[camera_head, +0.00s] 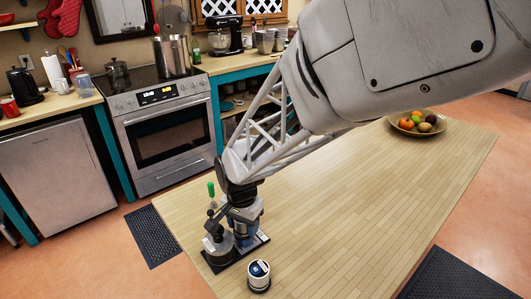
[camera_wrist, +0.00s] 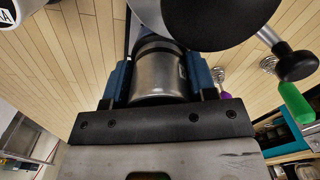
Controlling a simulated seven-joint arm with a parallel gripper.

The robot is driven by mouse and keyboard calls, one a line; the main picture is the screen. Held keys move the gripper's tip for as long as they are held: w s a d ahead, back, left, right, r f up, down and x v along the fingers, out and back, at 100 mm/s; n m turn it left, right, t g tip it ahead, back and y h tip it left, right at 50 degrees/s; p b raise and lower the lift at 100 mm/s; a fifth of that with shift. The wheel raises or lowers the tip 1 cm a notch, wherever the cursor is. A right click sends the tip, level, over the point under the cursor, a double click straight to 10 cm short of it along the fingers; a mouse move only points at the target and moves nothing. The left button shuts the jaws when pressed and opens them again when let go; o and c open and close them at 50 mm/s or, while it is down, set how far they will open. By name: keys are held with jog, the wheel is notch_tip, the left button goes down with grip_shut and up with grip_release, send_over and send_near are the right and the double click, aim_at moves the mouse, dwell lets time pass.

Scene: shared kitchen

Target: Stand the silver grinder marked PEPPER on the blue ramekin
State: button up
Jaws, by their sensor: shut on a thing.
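My gripper (camera_head: 246,216) is at the near left end of the table. In the wrist view its blue fingers (camera_wrist: 160,82) are shut around a silver grinder (camera_wrist: 158,78) with a dark band. A sliver of a pale label shows at its right side, but I cannot read the marking. I cannot make out the blue ramekin.
A fruit bowl (camera_head: 418,124) is at the far right end of the table. The wooden table (camera_head: 360,185) is clear between. A stove (camera_head: 165,130) and counters stand behind.

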jog(key=o, duration=0.8)
jog(key=shift+r, duration=0.1)
jog(key=shift+r, duration=5.4)
jog(key=shift+d, duration=0.1)
jog(key=s+d+r+n+t, duration=0.1)
jog(key=s+d+r, duration=0.15)
jog(key=d, duration=0.55)
jog(key=s+d+r+n, duration=0.1)
jog(key=s+d+r, duration=0.15)
jog(key=d, duration=0.55)
jog(key=shift+s+d+r+n+t, duration=0.1)
jog(key=shift+s+d+n+t, duration=0.25)
jog(key=shift+s+d, duration=1.75)
jog(key=shift+s+d+n+t, duration=0.2)
jog(key=shift+s+d+n, duration=0.25)
jog(key=shift+s+d, duration=1.65)
jog(key=shift+s+d+r+n+t, duration=0.1)
jog(key=shift+s+d+n+t, duration=0.25)
jog(key=shift+s+d, duration=1.75)
